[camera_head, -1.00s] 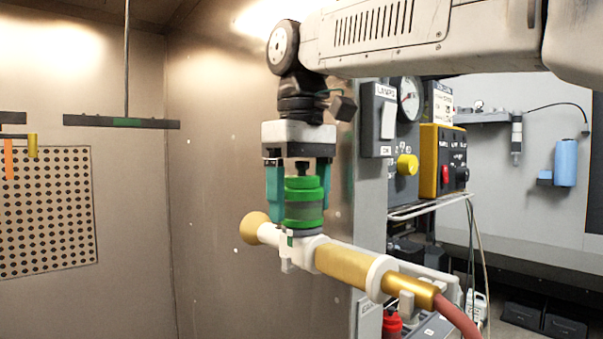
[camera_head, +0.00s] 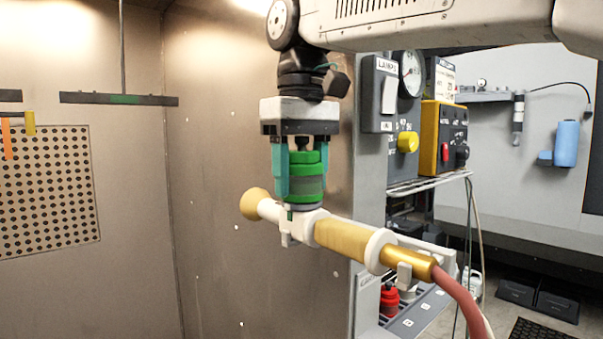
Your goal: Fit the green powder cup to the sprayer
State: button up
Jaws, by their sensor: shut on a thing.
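The green powder cup (camera_head: 308,172) is upright, with a green lid and a darker, duller band below. My gripper (camera_head: 304,185) points down with its teal fingers closed on the cup's sides. The sprayer (camera_head: 342,236) lies below, white and gold, with a flared tan nozzle (camera_head: 254,204) at left and a red hose (camera_head: 462,303) leaving at right. The cup's base is right over the white body behind the nozzle, at the sprayer's top. It appears to meet it, but I cannot tell whether it is seated.
A grey panel with a LAMPS box (camera_head: 381,92), gauge and yellow knob stands close right of my gripper. A yellow control box (camera_head: 442,138) is farther right. A red-capped container (camera_head: 390,300) stands low behind the sprayer. A hanging bar (camera_head: 118,99) is at left.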

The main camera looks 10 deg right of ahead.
jog(key=shift+m, duration=0.8)
jog(key=o, duration=1.1)
jog(key=shift+r, duration=0.15)
